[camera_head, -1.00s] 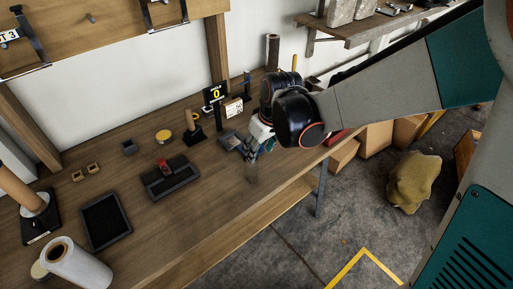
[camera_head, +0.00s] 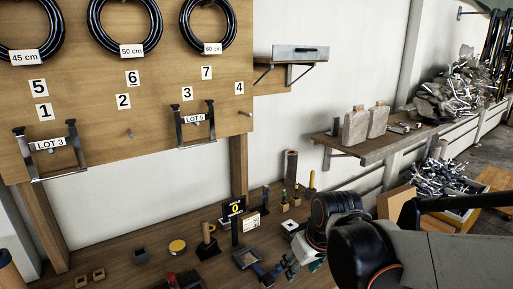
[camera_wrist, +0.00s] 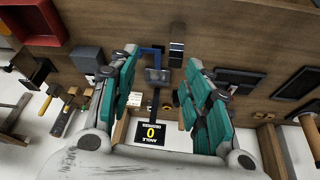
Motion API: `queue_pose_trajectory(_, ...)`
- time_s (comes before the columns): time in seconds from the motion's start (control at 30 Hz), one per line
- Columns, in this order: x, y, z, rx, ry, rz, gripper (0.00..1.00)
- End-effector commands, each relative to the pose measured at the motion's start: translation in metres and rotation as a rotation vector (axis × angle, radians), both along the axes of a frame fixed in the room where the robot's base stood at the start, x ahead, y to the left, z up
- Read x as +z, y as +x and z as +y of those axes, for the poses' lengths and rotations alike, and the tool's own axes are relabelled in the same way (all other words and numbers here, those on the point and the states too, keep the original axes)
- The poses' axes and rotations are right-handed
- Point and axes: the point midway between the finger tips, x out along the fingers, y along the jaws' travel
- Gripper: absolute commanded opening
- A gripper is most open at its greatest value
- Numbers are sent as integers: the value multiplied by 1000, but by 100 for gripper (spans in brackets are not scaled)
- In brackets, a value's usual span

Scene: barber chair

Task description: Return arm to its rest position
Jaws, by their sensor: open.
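My arm reaches in from the right in the head view, its black wrist joints over the right part of the workbench (camera_head: 135,262). My gripper (camera_head: 291,266) is at the end of it, small and partly hidden by the wrist. In the wrist view my gripper (camera_wrist: 163,62) has its two teal fingers spread apart, with nothing held between them. Beyond the gap between the fingers are a grey and blue device (camera_wrist: 157,75) and a black display reading 0 (camera_wrist: 151,134), both apart from the fingers.
A wooden shelf (camera_head: 372,148) with grey bags (camera_head: 355,129) stands behind my arm. A board (camera_head: 150,75) with black hose coils and brackets is at the back left. A red bin (camera_wrist: 35,20) shows in the wrist view. Cardboard boxes (camera_head: 397,202) stand right of the bench.

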Motion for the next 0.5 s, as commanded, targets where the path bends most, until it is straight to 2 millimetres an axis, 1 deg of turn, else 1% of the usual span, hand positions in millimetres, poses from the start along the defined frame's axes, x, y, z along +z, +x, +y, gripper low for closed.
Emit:
queue_pose_trajectory(0.03,8,-11,-9,-28,3,-13,45)
queue_pose_trajectory(0.2,30,-41,-33,-123,17,-63,45)
queue_pose_trajectory(0.3,39,-59,-47,-178,27,-91,45)
queue_pose_trajectory(0.5,50,-97,-70,-285,47,-151,45)
